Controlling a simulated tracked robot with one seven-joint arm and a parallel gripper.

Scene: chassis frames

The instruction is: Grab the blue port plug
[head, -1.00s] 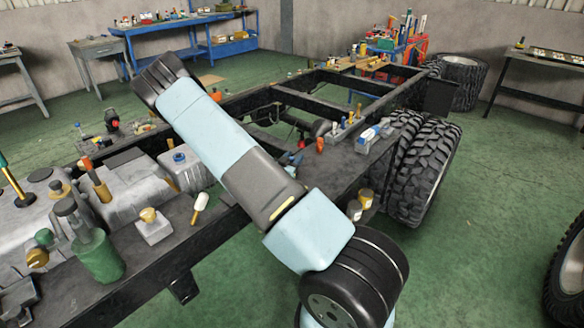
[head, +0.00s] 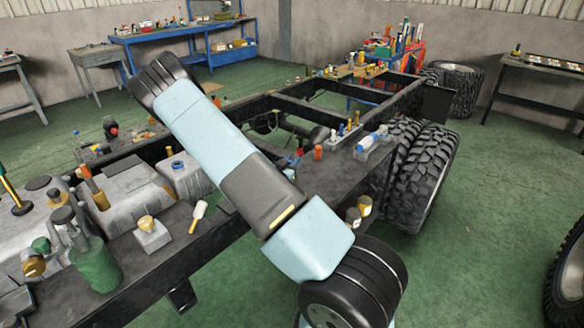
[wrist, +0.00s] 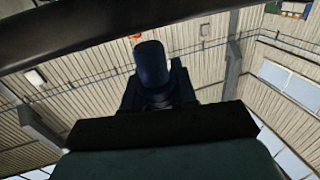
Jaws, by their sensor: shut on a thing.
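A dark blue, round-topped plug (wrist: 152,62) stands up between the fingers of my gripper (wrist: 157,88) in the wrist view. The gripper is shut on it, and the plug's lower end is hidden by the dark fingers. The plug is in shade, so its exact colour is hard to judge. In the head view my arm crosses the middle of the picture, and I cannot make out the gripper or the held plug there. A blue cap (head: 178,165) sits on a grey tank (head: 188,180) left of my arm.
The black chassis frame (head: 230,240) carries a green bottle (head: 97,265), a white-handled tool (head: 198,215), an orange piece (head: 318,152) and several small parts. Double tyres (head: 420,175) stand on the right. Green floor is open at the front right. A dark bar (wrist: 110,28) crosses the wrist view.

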